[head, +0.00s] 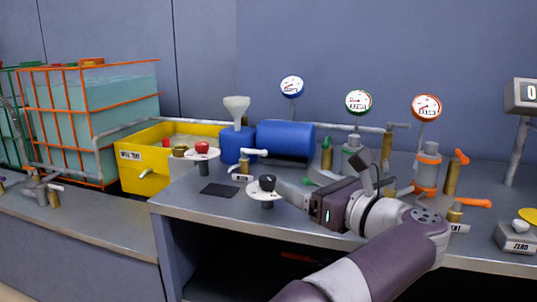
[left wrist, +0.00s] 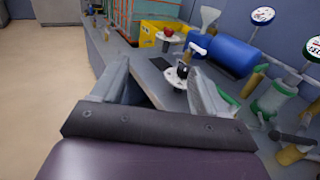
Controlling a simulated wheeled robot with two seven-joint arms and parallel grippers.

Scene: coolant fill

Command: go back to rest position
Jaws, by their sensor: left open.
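My left gripper (head: 290,192) is over the front part of the bench in the head view, its fingers pointing left toward a black knob on a white round dial (head: 267,184). In the left wrist view its two fingers (left wrist: 156,78) are spread wide with nothing held between them. The black-knob dial (left wrist: 177,76) shows beyond the fingertips, nearer the right finger. I cannot tell whether a finger touches it. My right gripper is in neither view.
A red-knob dial (head: 202,151), yellow spill tray (head: 142,170), blue tank (head: 285,140) and white funnel (head: 237,108) stand left and behind. Several valves and gauges, such as the red gauge (head: 426,107), line the bench (head: 190,202). A scale (head: 517,238) is at right.

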